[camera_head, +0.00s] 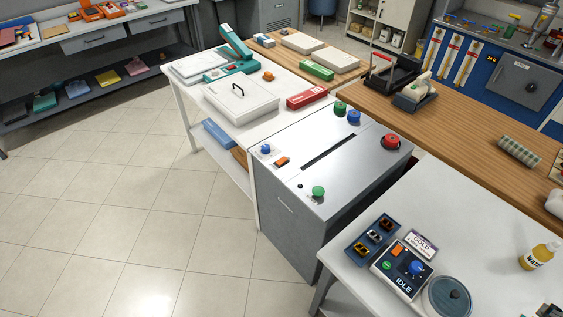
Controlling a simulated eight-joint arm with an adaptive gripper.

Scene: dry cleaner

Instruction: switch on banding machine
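A grey metal cabinet machine (285,215) stands in the middle, with a long dark slot (335,150) in its top. It may be the banding machine; no label naming it is readable. Near its left front corner are a blue knob (265,149), an orange rocker switch (282,161) and a green button (318,191). A red mushroom button (391,141) sits at its right corner. Another green control (340,107) and blue control (353,117) are at its back edge. The rocker's position is too small to tell. My gripper is not in view.
On the white table at lower right, a control box (405,288) reads IDLE, with an orange switch (397,251) and blue knob (415,267). The tiled floor at left is clear.

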